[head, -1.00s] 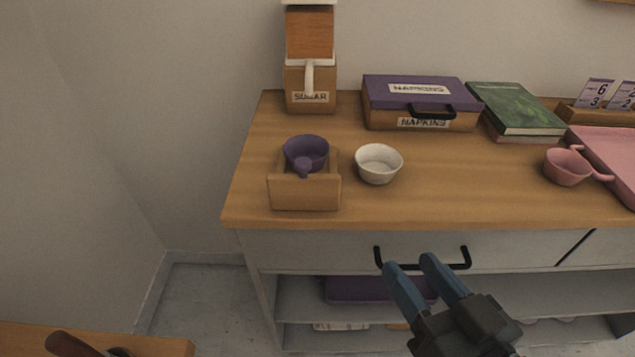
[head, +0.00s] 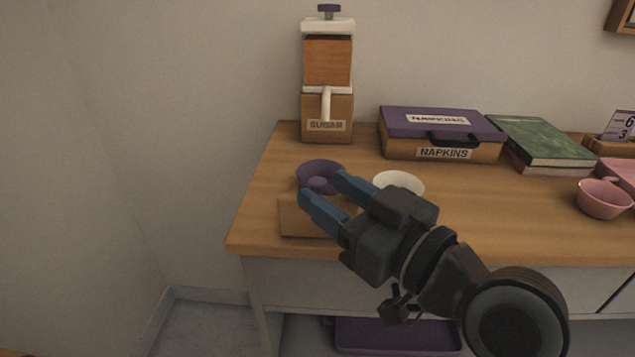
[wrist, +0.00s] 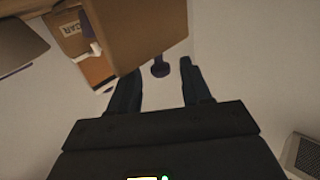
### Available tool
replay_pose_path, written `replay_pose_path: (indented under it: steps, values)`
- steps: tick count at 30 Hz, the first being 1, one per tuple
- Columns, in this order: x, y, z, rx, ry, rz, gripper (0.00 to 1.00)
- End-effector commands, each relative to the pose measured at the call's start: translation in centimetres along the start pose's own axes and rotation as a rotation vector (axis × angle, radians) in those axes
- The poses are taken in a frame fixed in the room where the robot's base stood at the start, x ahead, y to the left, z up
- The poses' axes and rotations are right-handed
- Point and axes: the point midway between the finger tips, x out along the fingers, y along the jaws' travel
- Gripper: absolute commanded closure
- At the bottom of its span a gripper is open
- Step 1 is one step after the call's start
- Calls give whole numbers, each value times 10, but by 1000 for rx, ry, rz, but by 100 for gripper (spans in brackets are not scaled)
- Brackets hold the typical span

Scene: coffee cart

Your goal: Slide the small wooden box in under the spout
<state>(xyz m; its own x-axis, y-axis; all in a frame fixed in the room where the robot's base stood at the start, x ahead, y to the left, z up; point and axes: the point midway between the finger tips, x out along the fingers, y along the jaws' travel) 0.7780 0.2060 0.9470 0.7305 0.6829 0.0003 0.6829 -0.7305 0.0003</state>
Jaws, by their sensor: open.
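The small wooden box (head: 298,222) stands near the front left of the counter, partly hidden by my gripper.
A white bowl (head: 399,181) stands right of the box, partly hidden by my gripper. A napkins box (head: 440,135), a green book (head: 542,140) and a pink cup (head: 603,198) are farther right. Bare counter lies between box and dispenser.

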Motion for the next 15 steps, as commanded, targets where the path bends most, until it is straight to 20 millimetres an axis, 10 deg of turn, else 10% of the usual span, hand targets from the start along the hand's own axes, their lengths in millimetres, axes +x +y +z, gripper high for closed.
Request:
replay_pose_path:
  steps: [15]
  values:
    - [31, 0, 0, 0, 0, 1, 52]
